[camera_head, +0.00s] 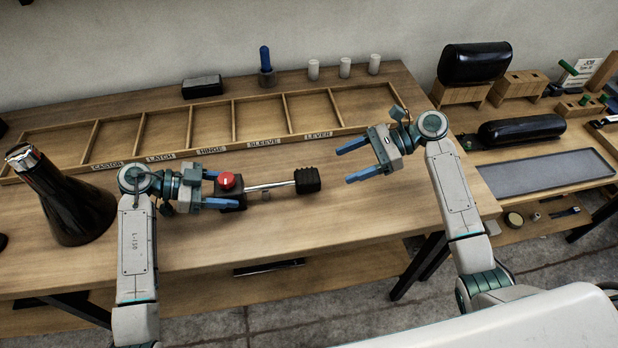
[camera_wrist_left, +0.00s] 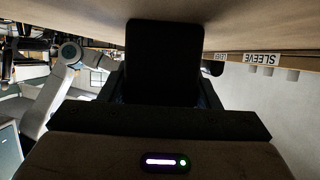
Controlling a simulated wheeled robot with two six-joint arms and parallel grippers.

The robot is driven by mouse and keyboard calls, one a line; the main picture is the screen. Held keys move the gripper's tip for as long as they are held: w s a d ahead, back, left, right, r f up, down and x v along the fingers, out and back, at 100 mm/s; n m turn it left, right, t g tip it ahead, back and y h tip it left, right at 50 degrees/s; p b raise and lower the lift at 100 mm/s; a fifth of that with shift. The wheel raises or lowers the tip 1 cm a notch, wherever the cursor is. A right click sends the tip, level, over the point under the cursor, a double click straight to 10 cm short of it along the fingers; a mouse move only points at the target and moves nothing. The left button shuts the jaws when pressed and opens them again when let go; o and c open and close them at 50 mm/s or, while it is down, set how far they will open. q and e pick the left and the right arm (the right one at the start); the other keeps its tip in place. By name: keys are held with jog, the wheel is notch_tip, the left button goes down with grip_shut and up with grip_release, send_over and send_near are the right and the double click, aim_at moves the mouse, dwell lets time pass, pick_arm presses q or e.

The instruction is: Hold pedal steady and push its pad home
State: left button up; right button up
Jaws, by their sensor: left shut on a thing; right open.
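The pedal lies across the front of the wooden table. It has a dark block (camera_head: 238,192) with a red knob (camera_head: 227,181) at its left end, a bright metal rod (camera_head: 270,186), and a black ribbed pad (camera_head: 307,180) at the right end of the rod. My left gripper (camera_head: 229,190) is shut on the dark block, partly hiding it. In the left wrist view a black block (camera_wrist_left: 163,60) fills the space between the fingers. My right gripper (camera_head: 344,165) is open and empty, to the right of the pad and apart from it. Whether the pad is fully seated is unclear.
A divided wooden tray (camera_head: 235,122) with labelled compartments runs along behind the pedal. A dark conical thing (camera_head: 66,200) stands at the left. A blue-handled tool (camera_head: 266,62) and white cylinders (camera_head: 345,67) stand at the back. The table (camera_head: 330,225) is clear in front of the pad.

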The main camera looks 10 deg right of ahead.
aim_at(309, 179)
jog(key=x, duration=1.1)
jog(key=shift+a+f, duration=0.1)
